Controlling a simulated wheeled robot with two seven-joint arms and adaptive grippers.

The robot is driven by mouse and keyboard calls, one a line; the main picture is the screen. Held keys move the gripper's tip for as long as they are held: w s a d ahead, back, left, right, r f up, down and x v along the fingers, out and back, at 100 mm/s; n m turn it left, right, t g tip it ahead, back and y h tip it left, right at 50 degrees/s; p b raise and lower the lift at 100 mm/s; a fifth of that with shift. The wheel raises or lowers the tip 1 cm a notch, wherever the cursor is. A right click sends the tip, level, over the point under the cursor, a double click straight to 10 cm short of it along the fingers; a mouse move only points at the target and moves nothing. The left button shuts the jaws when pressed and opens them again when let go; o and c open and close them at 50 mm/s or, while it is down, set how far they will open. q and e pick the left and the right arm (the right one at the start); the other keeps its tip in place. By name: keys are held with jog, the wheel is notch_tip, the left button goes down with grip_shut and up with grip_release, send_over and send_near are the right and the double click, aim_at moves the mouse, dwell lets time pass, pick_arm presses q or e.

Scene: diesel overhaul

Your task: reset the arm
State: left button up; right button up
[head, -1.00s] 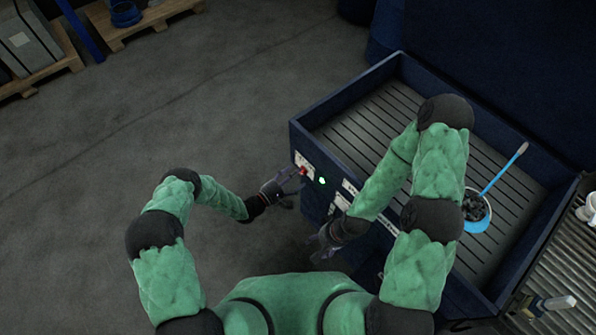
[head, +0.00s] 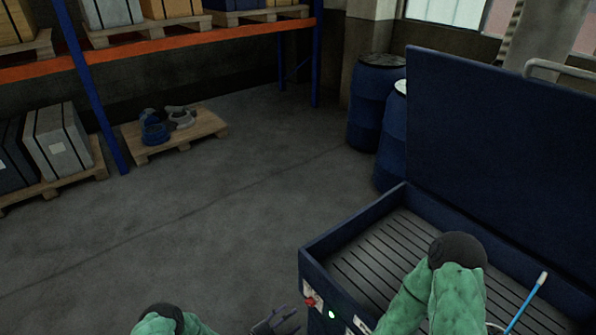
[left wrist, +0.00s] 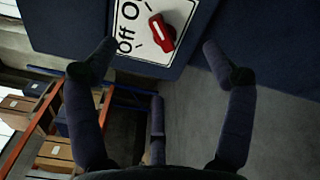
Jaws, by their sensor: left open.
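My left gripper (head: 277,322) is at the bottom of the head view, to the left of the blue machine's front wall, and looks empty. In the left wrist view my left gripper (left wrist: 150,68) has its fingers spread wide. Beyond them is a red rotary switch (left wrist: 161,33) on a white plate marked "Off"; the fingers are apart from it. The switch also shows as a small red spot in the head view (head: 310,301). My right arm crosses the front of the machine at lower right. My right gripper is below the picture.
The blue machine (head: 322,243) has a slatted tray top, a raised lid (head: 490,150) and a green lamp (head: 331,314). A blue-handled brush (head: 527,301) leans in the tray. Blue barrels (head: 375,105) stand behind. A pallet (head: 176,138) and shelving are at left. The floor between is clear.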

pick_arm(q)
jog(key=s+f+m+g+y, duration=0.2)
jog(key=s+m+g, duration=0.2)
jog(key=s+g, duration=0.45)
jog(key=s+f+m+g+y, duration=0.1)
jog(key=s+m+g+y, duration=0.3)
jog(key=s, duration=0.8)
jog(key=s+a+m+g+y, duration=0.2)
jog(key=s+a+m+y, duration=0.1)
jog(key=s+a, duration=0.25)
jog(key=shift+w+a+r+m+t+y, duration=0.25)
jog(key=shift+w+a+r+m+t, duration=0.25)
jog(key=shift+r+t, duration=0.2)
jog(key=shift+w+a+r+m+t+y, duration=0.3)
jog(key=shift+w+a+r+m+t, duration=0.2)
jog(key=shift+r+t, duration=0.2)
jog(key=shift+w+a+r+m+t+y, duration=0.25)
jog(key=shift+w+a+r+m+t, duration=0.2)
jog(key=shift+a+r+t, duration=0.25)
